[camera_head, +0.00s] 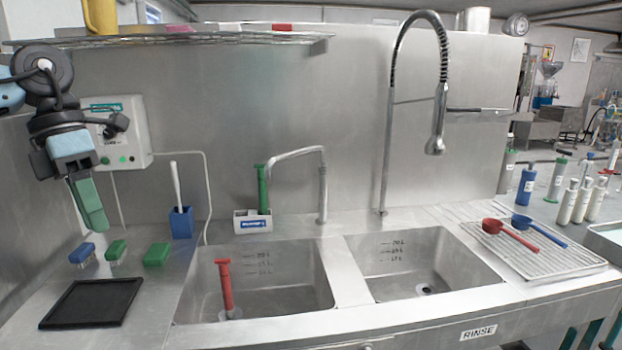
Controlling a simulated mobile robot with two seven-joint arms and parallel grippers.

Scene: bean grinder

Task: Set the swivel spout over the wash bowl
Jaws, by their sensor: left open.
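The swivel spout (296,153) is a thin steel pipe on an upright post (322,195) behind the divider between two sink bowls. Its arm points left, and its tip comes down near the green-handled brush in the white holder, at the back ledge. I cannot tell whether the tip is over the left bowl's edge. The left bowl (290,275) holds a red-handled tool; the right bowl (425,265) has a RINSE label below it. My left gripper (92,205) is open and empty, high at the left above the counter, far from the spout. My right gripper is not in view.
A white holder (252,222) with a green-handled brush (263,190) stands by the spout tip. A tall spring hose tap (388,150) rises right of the spout. Brushes (116,250), a black mat (92,302) and a blue cup (181,222) sit left; a drying rack (535,262) right.

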